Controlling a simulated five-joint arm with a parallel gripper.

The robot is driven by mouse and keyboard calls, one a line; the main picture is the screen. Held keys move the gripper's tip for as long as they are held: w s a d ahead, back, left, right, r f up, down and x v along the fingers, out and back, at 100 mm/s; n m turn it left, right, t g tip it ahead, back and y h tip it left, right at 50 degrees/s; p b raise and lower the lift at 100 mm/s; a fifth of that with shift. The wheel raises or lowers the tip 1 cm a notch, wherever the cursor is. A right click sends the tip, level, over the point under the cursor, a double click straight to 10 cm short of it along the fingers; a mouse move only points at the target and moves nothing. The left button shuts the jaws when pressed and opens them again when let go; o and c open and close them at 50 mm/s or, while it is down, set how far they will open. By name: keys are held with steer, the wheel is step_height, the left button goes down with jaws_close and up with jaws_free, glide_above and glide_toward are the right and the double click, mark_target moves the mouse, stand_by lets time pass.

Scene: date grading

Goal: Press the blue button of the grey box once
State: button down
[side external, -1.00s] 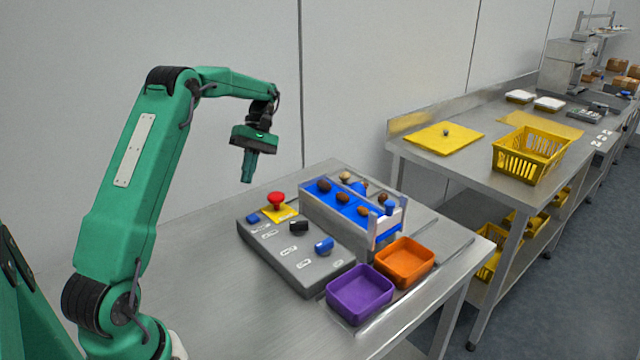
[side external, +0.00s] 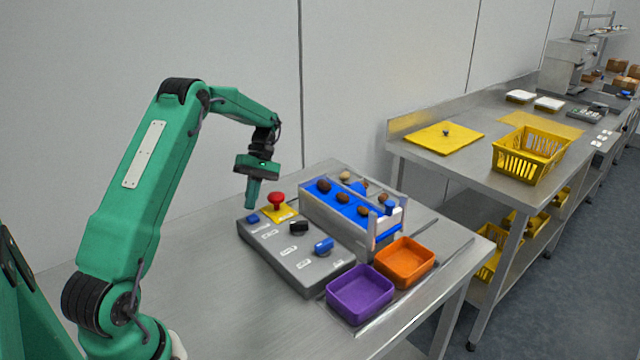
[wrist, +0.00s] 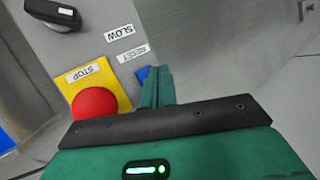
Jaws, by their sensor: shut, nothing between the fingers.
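The grey box (side external: 318,278) lies on the steel table with its controls facing up. Its small blue button (side external: 252,219) sits at the far left corner. In the wrist view the blue button (wrist: 142,73) shows beside the RESET label, partly hidden by my fingers. My gripper (side external: 251,205) is shut and empty, pointing down just above the blue button. A small gap seems to remain between tips and button. In the wrist view my shut fingers (wrist: 157,72) show just right of the button.
A red stop button (side external: 276,199) on a yellow plate is close to my fingers. A black knob (side external: 299,227) and a blue knob (side external: 324,245) stand on the box. A conveyor with dates (side external: 372,234), a purple tray (side external: 342,314) and an orange tray (side external: 390,279) are beyond.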

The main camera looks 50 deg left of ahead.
mark_target(254, 216)
steer(key=shift+f, duration=0.55)
steer(key=shift+f, duration=0.15)
stand_by(1.7)
steer(key=shift+d+f, duration=0.1)
steer(key=shift+f, duration=0.15)
steer(key=shift+f, duration=0.45)
stand_by(1.1)
steer(key=shift+r, duration=0.9)
steer(key=shift+r, duration=0.1)
steer(key=shift+r, duration=2.4)
